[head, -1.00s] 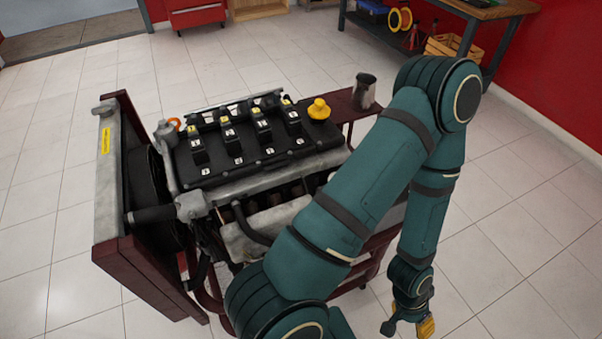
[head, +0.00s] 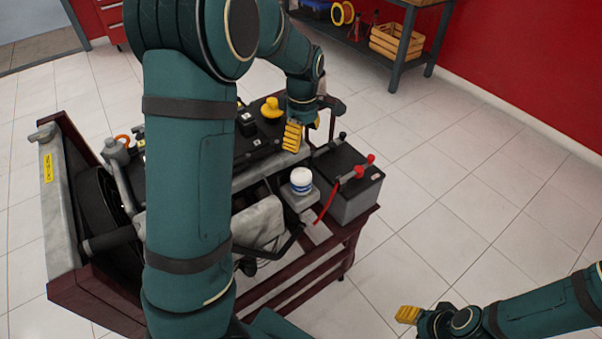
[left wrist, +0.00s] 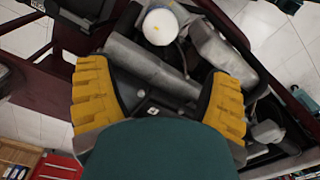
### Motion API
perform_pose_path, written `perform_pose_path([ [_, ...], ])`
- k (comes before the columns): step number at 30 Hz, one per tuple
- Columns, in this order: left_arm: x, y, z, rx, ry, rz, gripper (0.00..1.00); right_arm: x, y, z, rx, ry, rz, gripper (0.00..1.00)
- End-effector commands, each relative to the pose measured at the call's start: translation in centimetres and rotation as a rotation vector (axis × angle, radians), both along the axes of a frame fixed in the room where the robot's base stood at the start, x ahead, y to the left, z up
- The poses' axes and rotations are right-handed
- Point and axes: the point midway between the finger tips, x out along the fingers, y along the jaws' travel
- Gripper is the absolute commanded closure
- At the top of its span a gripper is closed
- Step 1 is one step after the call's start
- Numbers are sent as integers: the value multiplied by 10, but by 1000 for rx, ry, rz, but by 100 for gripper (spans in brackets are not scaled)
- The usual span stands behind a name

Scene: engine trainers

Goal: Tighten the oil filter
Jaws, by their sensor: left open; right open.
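The oil filter (head: 301,181), a white cylinder with a blue band, stands upright beside the engine (head: 262,222) and left of the battery in the head view. In the left wrist view the filter (left wrist: 160,27) shows as a white round top, beyond and between my fingertips. My left gripper (head: 295,137) is open and empty, above the engine's far right side, apart from the filter. Its two yellow fingers are spread wide in the left wrist view (left wrist: 160,72). My right gripper (head: 408,315) is at the bottom right over the floor, away from the engine.
A battery (head: 352,183) with red terminals stands right of the filter on the dark red stand (head: 335,245). A yellow oil cap (head: 271,108) is on the engine top. My left arm hides much of the engine. Open tiled floor lies to the right.

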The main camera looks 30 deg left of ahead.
Motion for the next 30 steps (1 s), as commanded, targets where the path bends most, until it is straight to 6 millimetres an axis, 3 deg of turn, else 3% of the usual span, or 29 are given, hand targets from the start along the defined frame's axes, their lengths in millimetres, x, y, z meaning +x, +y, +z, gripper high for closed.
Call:
perform_pose_path([
  [5, -1, 1, -17, 2, 7, 12, 20, 1, 0, -6, 0, -2, 0, 53],
  [21, -3, 1, -117, 2, 5, 10, 20, 6, 0, -32, -2, -14, -2, 53],
  [30, -3, 1, -135, 2, 3, 9, 20, 7, -1, -36, -4, -18, -4, 53],
])
